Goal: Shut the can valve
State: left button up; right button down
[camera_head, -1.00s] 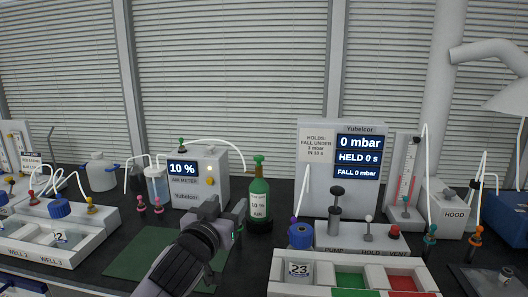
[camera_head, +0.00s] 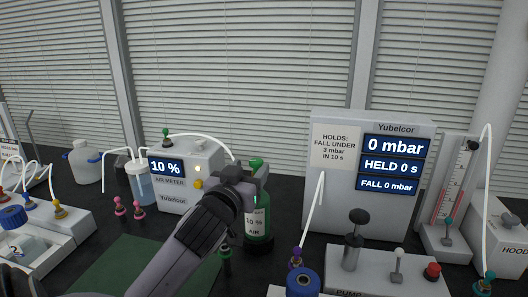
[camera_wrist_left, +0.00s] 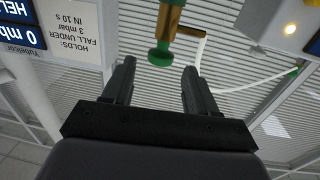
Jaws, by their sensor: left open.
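My left gripper (camera_head: 252,178) is open at the can's neck. In the left wrist view, which looks upside down, the green knob (camera_wrist_left: 159,55) on its brass stem (camera_wrist_left: 170,20) lies between the lines of the two open fingers (camera_wrist_left: 159,72), touching neither visibly. My right gripper is not in view.
The air meter (camera_head: 186,178) reading 10 % stands left of the can. The pressure panel (camera_head: 345,205) reads 0 mbar, with a pump and lever box in front. A green mat (camera_head: 150,265) lies under my left arm. White tubes arch behind the can.

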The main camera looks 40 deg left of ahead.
pick_arm(q)
jog(key=shift+p+x, duration=0.65)
jog(key=shift+x, duration=2.8)
jog(key=c, duration=1)
